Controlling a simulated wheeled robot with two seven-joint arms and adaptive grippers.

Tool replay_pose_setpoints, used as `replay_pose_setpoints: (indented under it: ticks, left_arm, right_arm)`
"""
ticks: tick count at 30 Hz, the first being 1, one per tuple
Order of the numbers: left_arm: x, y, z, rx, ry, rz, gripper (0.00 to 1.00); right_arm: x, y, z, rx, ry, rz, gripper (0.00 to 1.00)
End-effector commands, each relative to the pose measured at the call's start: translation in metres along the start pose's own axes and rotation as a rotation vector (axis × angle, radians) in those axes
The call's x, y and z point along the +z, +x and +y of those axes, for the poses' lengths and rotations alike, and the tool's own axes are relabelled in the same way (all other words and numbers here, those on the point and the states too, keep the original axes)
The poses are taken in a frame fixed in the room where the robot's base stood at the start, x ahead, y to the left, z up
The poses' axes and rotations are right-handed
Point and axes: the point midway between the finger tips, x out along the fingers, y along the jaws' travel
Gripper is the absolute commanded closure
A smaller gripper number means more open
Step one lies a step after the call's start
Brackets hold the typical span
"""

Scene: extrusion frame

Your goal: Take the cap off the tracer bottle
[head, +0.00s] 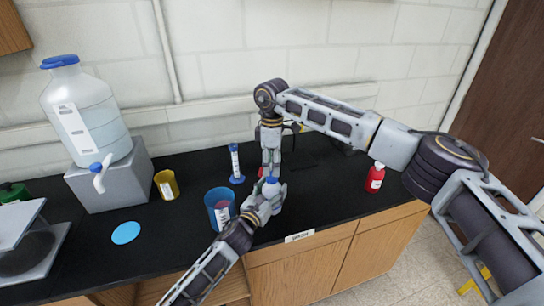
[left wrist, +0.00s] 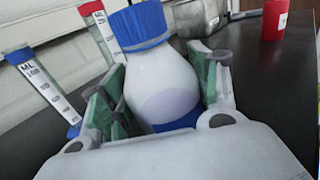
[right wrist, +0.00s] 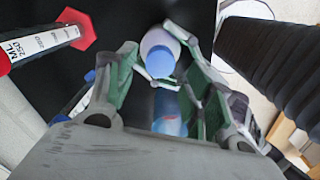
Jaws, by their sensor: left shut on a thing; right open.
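The tracer bottle is white with a blue cap, and in the left wrist view the bottle body (left wrist: 162,85) stands between the jaws with its cap (left wrist: 138,25) on top. My left gripper (head: 271,201) is shut on the bottle body, below the cap. My right gripper (head: 270,173) points down from above, open, with its fingertips close over the cap. In the right wrist view the white bottle (right wrist: 153,42) shows between the open fingers (right wrist: 155,58). Whether the right fingers touch the cap I cannot tell.
A blue cup (head: 219,206), a yellow cup (head: 167,185) and a blue-based cylinder (head: 236,166) stand to the left. A large carboy (head: 88,112) stands on a grey block. A red bottle (head: 376,177) is to the right.

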Motion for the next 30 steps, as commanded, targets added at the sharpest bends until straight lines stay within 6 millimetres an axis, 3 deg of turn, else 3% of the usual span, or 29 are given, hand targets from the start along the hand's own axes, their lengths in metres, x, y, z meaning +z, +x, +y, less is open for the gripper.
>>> replay_pose_setpoints:
  ticks: [12,24,30]
  left_arm:
    - [0.000,0.000,0.000,0.000,0.000,0.000,1.00]
    - [0.000,0.000,0.000,0.000,0.000,0.000,1.00]
    - [0.000,0.000,0.000,0.000,0.000,0.000,1.00]
  right_arm:
    - [0.000,0.040,0.000,0.000,0.001,0.000,0.48]
    - [0.000,0.044,0.000,0.000,0.000,0.001,0.48]
    - [0.000,0.044,0.000,0.000,0.000,0.001,0.72]
